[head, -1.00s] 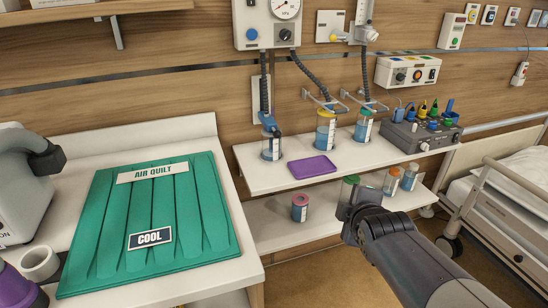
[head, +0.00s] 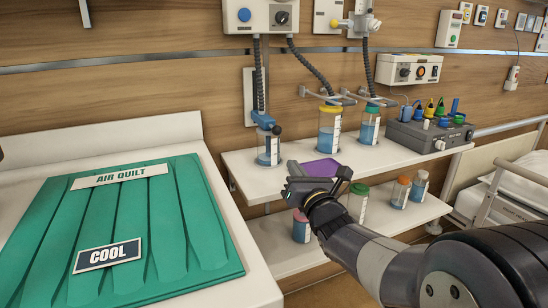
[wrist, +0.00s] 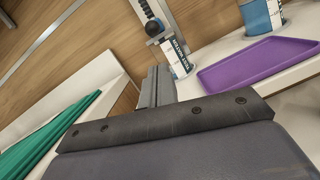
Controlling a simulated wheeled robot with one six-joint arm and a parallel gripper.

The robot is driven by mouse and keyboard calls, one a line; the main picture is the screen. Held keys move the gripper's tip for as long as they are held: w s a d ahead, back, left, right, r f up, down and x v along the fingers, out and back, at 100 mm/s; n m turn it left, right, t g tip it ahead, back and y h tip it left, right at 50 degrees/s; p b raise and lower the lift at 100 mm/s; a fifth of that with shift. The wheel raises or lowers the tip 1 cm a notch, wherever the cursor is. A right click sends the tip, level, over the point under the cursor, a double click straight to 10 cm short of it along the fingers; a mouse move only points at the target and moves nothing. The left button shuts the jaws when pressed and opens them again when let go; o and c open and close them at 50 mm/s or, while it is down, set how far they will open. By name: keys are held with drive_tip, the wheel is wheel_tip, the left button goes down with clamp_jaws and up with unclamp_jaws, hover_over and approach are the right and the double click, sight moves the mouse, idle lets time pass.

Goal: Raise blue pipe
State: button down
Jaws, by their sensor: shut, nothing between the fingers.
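A blue pipe piece (head: 263,119) sits at the lower end of a dark hose, on top of the left canister (head: 268,150). The canister stands upright near the left end of the white shelf and has a dark knob at its lid. In the wrist view, my closed fingers (wrist: 155,88) point up towards the canister's base.
A purple tray (head: 321,168) lies just beyond my gripper. Two more canisters, yellow-lidded (head: 329,130) and green-lidded (head: 370,127), stand to the right. Jars stand on the lower shelf (head: 280,252). A grey device (head: 425,137) with a blue upright piece is farther right. A green quilt (head: 140,235) lies left.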

drive_tip(key=shift+w+a+n, duration=0.15)
drive_tip(key=shift+a+n, duration=0.1)
drive_tip(key=shift+n, duration=0.15)
drive_tip(key=shift+w, duration=0.1)
drive_tip(key=x, duration=0.9)
drive_tip(key=shift+w+a+r, duration=0.15)
drive_tip(key=shift+w, duration=0.2)
wheel_tip(320, 180, up, 12)
drive_tip(key=p, duration=0.2)
